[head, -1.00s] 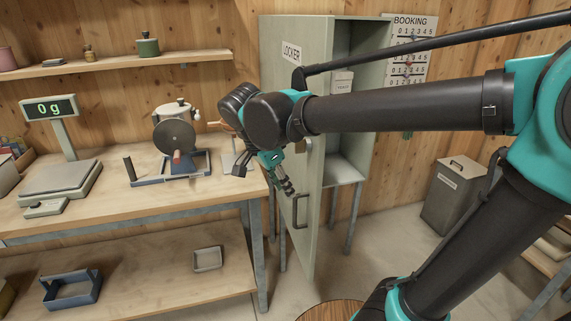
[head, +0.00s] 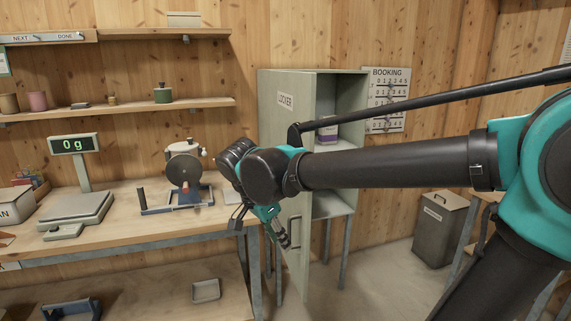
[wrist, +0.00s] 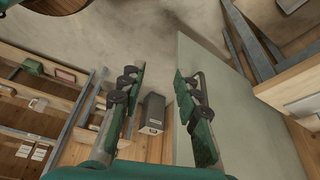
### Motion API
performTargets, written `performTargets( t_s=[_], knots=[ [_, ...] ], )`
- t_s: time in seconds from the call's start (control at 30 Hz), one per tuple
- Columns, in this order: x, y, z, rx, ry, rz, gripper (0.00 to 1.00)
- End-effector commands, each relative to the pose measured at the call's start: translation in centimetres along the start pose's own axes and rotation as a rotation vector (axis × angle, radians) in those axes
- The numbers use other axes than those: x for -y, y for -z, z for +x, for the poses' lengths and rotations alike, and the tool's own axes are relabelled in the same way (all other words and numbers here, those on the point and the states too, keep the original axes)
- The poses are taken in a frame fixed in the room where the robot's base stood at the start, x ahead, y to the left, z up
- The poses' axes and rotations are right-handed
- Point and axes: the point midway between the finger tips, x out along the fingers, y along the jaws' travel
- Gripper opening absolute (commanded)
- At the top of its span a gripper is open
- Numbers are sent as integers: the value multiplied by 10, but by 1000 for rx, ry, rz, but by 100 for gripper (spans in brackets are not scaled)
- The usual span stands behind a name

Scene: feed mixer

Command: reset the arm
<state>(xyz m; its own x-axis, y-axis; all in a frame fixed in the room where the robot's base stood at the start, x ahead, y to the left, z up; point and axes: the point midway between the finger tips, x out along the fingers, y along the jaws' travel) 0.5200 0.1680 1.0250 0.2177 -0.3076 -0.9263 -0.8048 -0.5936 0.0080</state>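My gripper (wrist: 157,88) is open and empty in the wrist view, its two fingers wide apart with floor and a grey bin showing beyond them. In the head view my gripper (head: 279,232) hangs tilted down in front of the open locker door, near the bench's right end. Whether it touches the door cannot be told. The grey-green locker (head: 357,84) stands against the wall with its door (head: 284,125) swung open. Part of the locker is hidden behind my arm, and a white and purple container (head: 328,133) shows on a shelf inside.
The bench (head: 120,221) at left holds a scale (head: 75,207) reading 0 g and a mixer-like device (head: 185,165). A tray (head: 206,291) lies on the lower shelf. A grey lidded bin (head: 440,228) stands on the floor at right. Open floor lies between locker and bin.

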Motion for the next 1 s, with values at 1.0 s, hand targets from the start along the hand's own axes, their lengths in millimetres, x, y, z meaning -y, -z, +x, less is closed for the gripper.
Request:
performTargets(
  t_s=[1.0],
  knots=[
    [-96,62,188,127,235,-606,33]
  ],
)
